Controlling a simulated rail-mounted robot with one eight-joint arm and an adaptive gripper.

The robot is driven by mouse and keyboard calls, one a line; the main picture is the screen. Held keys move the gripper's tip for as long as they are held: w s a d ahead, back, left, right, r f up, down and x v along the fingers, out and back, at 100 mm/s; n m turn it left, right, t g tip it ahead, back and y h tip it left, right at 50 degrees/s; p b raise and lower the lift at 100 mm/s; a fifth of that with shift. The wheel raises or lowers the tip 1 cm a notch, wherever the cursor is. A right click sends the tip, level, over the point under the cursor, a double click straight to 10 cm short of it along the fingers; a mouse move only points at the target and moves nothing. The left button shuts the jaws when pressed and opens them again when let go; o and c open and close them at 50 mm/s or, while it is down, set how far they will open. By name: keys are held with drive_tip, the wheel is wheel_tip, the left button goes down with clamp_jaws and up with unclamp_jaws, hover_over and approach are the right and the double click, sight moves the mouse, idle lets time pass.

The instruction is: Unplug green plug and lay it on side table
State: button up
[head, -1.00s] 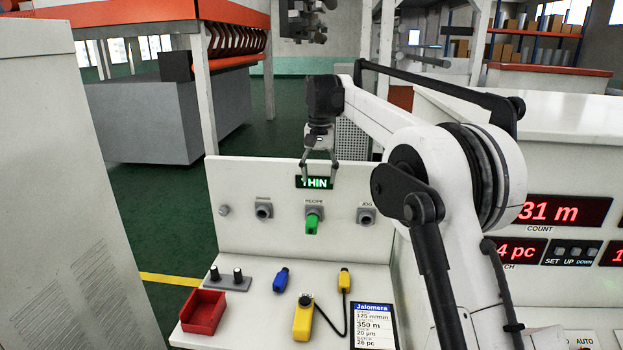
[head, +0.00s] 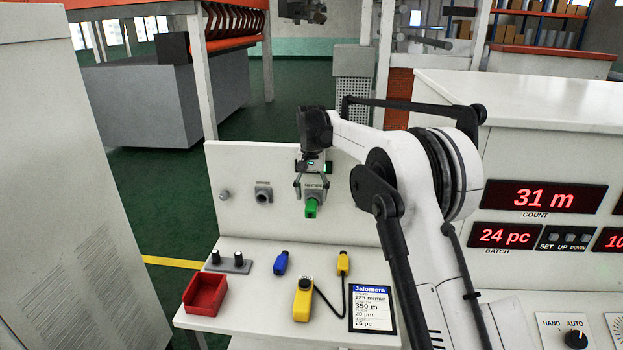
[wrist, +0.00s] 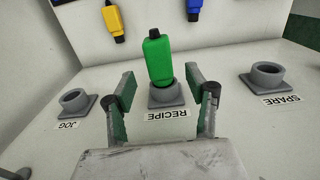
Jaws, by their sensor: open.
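The green plug (head: 311,208) sits in the grey socket labelled RECIPE on the white upright panel. It also shows in the wrist view (wrist: 158,60), standing out of its grey socket (wrist: 166,94). My gripper (head: 312,190) is at the panel, close around the RECIPE socket area. In the wrist view my gripper (wrist: 160,88) is open, with one finger on each side of the plug's base and a gap to each. The side table (head: 250,312) is the white surface below the panel.
On the table are a red tray (head: 205,294), a knob box (head: 228,262), a blue plug (head: 281,263), a yellow pendant (head: 303,300), a yellow plug (head: 343,263) and a Jalomera card (head: 372,309). The SPARE socket (head: 263,194) is empty. The JOG socket (wrist: 75,101) is empty.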

sight(311, 209)
drive_tip(key=shift+f, duration=1.9)
clamp_jaws()
drive_tip(key=shift+s, duration=0.5)
drive_tip(key=shift+s+b, duration=0.3)
drive_tip(key=shift+s, duration=0.15)
drive_tip(key=shift+s+b, duration=0.35)
drive_tip(key=shift+s, duration=0.35)
drive_tip(key=shift+s+a+b, duration=0.1)
drive_tip(key=shift+s+b, duration=0.25)
drive_tip(key=shift+s, duration=0.6)
